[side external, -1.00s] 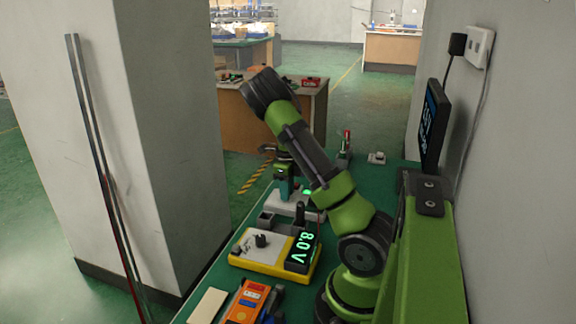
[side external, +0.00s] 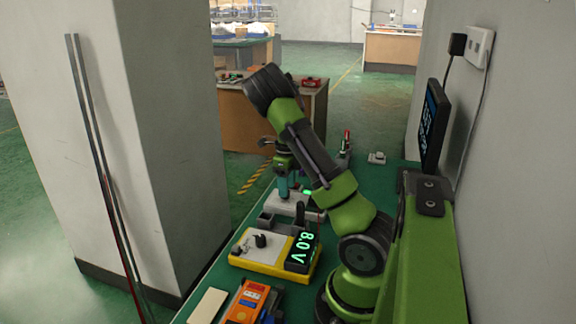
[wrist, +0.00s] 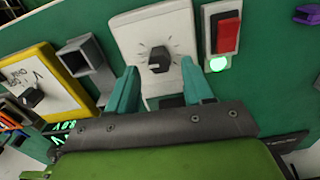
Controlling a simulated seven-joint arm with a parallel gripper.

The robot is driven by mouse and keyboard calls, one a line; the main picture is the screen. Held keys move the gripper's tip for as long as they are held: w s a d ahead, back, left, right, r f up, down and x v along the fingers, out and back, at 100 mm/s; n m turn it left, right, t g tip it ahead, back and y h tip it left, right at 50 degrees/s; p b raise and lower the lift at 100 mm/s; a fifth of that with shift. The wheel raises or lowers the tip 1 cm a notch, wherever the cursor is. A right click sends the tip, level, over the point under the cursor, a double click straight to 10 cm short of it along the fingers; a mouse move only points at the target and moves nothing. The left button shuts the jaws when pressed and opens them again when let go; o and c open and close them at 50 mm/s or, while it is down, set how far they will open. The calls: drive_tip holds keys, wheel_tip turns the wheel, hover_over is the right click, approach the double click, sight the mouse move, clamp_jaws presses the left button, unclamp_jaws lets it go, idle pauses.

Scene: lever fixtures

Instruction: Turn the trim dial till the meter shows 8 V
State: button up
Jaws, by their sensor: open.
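The trim dial (wrist: 159,60) is a black knob with tick marks around it on a white box (wrist: 132,27). The box also shows in the side view (side external: 298,206). My gripper (wrist: 158,68) is open, with one teal finger to each side of the dial in the wrist view; the fingers look apart from the knob. In the side view my gripper (side external: 284,190) is over the white box, and the knob is hidden there. The yellow meter (side external: 251,264) has its own black knob (side external: 261,241) and a display (side external: 301,250) reading 8.0 V.
A red switch (wrist: 228,32) with a lit green lamp (wrist: 218,64) stands right of the dial box. A grey open-topped block (wrist: 83,58) is between box and meter. An orange device (side external: 245,303) lies at the near end of the bench. A wall and screen (side external: 432,127) are at right.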

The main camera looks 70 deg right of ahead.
wheel_tip(320, 180, up, 15)
idle(0.5)
drive_tip(key=w+a+f+n+t+y, duration=0.1)
drive_tip(key=w+a+n, duration=0.1)
drive_tip(key=a+n, duration=0.55)
drive_tip(key=w+a+f+n+t, duration=0.1)
drive_tip(key=a+f+n+t, duration=0.1)
drive_tip(key=a+n, duration=0.6)
drive_tip(key=s+a+r+n+t, duration=0.2)
drive_tip(key=a+r+n, duration=0.1)
drive_tip(key=a+n, duration=0.5)
drive_tip(key=s+a+r+n+t+y, duration=0.1)
drive_tip(key=s+a+r+n+t, duration=0.1)
drive_tip(key=a+n, duration=0.7)
drive_tip(key=s+a+r, duration=0.1)
drive_tip(key=a, duration=0.3)
drive_tip(key=shift+s+a+r, duration=0.15)
drive_tip(key=shift+s+r, duration=0.05)
drive_tip(key=shift+r, duration=0.2)
